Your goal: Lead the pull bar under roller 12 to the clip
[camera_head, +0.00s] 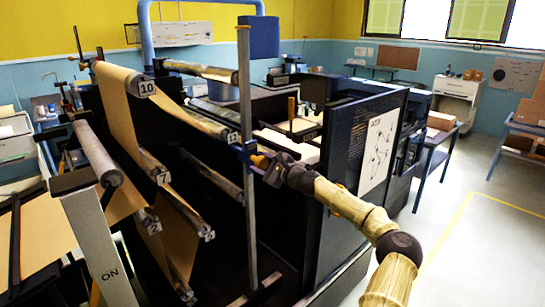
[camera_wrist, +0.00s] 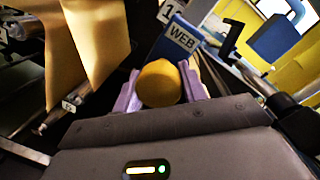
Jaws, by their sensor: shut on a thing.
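My gripper (camera_head: 262,164) is beside the upright grey post, just below and right of roller 12 (camera_head: 233,138). In the wrist view its purple fingers (camera_wrist: 160,90) are shut on a round yellow knob (camera_wrist: 158,82). The yellow knob (camera_head: 259,160) shows small in the head view. A blue block labelled WEB (camera_wrist: 182,40) sits just beyond the knob; it also shows at the post in the head view (camera_head: 243,150). I cannot tell how much of the pull bar shows behind the fingers. I cannot surely make out the clip.
The grey post (camera_head: 245,100) stands close left of my gripper. Brown kraft web (camera_head: 118,110) hangs between roller 10 (camera_head: 140,86) and roller 7 (camera_head: 153,167). A dark panel with a white diagram (camera_head: 378,148) stands right. Open floor lies far right.

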